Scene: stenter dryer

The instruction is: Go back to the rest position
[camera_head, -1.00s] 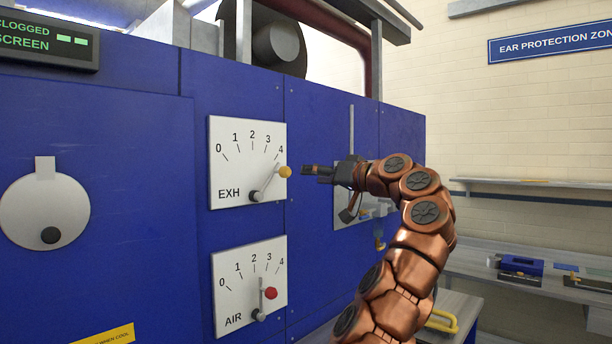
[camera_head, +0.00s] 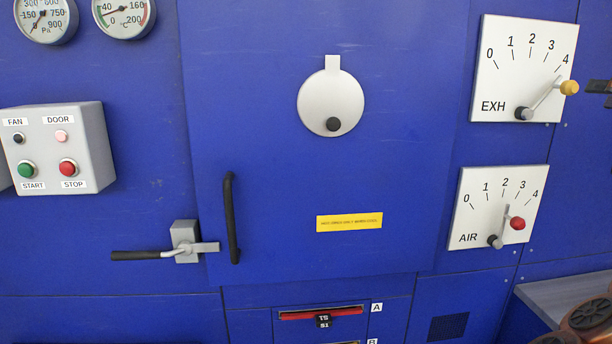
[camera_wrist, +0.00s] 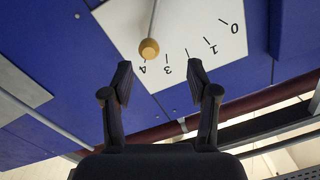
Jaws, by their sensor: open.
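My gripper (camera_wrist: 160,80) is open and empty in the wrist view, its two dark fingers apart. The yellow knob (camera_wrist: 149,48) of the EXH lever shows just beyond the fingertips, not between them. In the head view only a dark finger end (camera_head: 600,87) shows at the right edge, just right of the yellow EXH knob (camera_head: 569,87). The EXH lever points near 4 on its white dial plate (camera_head: 497,85). Part of my copper arm shows at the lower right corner. The rest of my arm is out of the head view.
The blue panel carries the AIR dial (camera_head: 475,215) with a red knob near 2, a door with a black handle (camera_head: 232,218), a latch lever (camera_head: 150,254), and a button box (camera_head: 60,150). Gauges sit at the upper left. A grey ledge (camera_head: 570,288) juts out at lower right.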

